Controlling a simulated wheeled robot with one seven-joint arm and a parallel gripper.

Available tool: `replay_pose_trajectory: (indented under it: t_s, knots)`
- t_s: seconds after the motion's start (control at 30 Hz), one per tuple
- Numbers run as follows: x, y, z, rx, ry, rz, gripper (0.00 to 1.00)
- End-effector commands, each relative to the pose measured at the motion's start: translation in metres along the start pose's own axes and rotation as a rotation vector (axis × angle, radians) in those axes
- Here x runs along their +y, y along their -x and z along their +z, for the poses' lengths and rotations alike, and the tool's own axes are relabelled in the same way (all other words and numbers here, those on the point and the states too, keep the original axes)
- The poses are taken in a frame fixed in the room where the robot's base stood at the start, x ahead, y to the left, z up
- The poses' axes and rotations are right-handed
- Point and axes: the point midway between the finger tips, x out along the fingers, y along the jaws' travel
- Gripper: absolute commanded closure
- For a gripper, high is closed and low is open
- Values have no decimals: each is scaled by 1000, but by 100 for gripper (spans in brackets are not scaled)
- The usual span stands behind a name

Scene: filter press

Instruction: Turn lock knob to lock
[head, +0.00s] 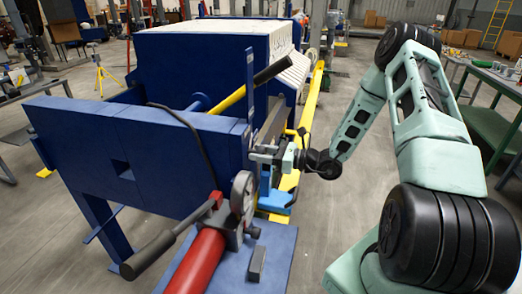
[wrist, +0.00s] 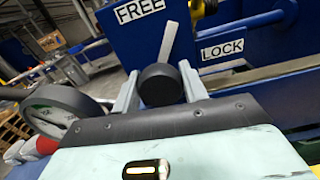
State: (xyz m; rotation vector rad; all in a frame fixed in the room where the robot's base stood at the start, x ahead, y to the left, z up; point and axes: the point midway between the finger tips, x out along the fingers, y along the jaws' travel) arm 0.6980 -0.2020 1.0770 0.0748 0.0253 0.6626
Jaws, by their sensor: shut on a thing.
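The black round lock knob (wrist: 161,85) is in the wrist view, in front of a blue panel (wrist: 125,45). A pale pointer bar (wrist: 168,42) rises from it, tilted slightly right. The bar lies between the white FREE label (wrist: 140,9) at upper left and the LOCK label (wrist: 222,49) at right, nearer FREE. My gripper (wrist: 160,88) has one grey finger on each side of the knob and is shut on it. In the head view my gripper (head: 264,155) is at the right end of the blue press frame; the knob cannot be made out there.
A yellow lever with a black grip (head: 272,69) is above. The floor between the press and the green bench (head: 490,125) is open.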

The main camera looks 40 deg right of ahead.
Motion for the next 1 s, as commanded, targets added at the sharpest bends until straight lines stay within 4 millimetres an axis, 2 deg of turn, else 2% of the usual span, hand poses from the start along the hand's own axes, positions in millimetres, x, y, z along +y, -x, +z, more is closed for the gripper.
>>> replay_pose_trajectory:
  t_s: [0.7,1.0]
  knots:
    - [-1,1,1,0,-677,-3,80]
    - [-2,1,0,0,-896,-2,80]
